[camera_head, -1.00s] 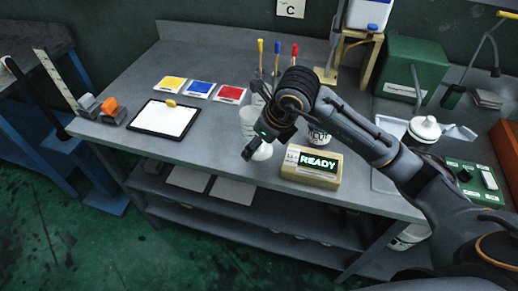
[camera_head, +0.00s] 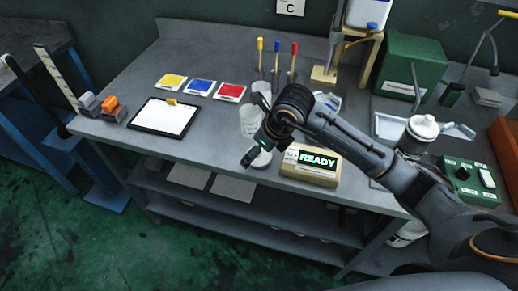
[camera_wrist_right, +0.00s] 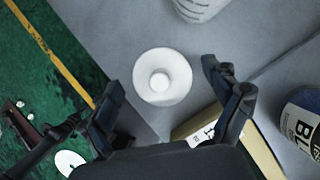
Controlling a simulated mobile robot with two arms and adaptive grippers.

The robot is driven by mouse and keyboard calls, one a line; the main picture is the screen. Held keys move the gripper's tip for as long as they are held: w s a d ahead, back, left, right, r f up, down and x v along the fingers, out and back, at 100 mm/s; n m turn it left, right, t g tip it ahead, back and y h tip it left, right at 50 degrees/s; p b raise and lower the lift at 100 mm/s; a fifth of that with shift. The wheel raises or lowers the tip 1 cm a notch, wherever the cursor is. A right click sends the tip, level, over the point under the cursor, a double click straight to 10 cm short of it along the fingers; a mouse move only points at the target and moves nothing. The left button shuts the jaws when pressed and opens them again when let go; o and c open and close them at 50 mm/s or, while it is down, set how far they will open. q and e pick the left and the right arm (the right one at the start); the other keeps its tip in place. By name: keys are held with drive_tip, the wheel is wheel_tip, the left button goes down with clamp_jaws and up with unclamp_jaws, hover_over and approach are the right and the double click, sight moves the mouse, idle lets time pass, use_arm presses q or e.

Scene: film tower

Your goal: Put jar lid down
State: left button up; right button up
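The jar lid, a round white disc with a knob (camera_wrist_right: 160,80), lies on the grey bench near its front edge. In the head view part of the white lid (camera_head: 262,159) shows beside my right gripper (camera_head: 252,157). In the wrist view my right gripper (camera_wrist_right: 163,84) has its fingers spread wide, one on each side of the lid, with clear gaps to it. A jar with a dark "BL" label (camera_wrist_right: 302,122) stands to the right in the wrist view; my arm hides most of that area in the head view. My left gripper is not in view.
A wooden block with a READY display (camera_head: 312,165) stands close to the right of the lid. Clear beakers (camera_head: 250,120) stand behind it. A white tablet (camera_head: 165,117) and colour cards (camera_head: 201,88) lie to the left. The bench between tablet and beakers is clear.

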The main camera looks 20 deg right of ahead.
drive_tip(key=shift+r, duration=0.1)
drive_tip(key=shift+r, duration=0.2)
drive_tip(key=v, duration=1.1)
drive_tip(key=shift+s+r, duration=0.15)
drive_tip(key=shift+r, duration=0.2)
drive_tip(key=shift+f, duration=0.1)
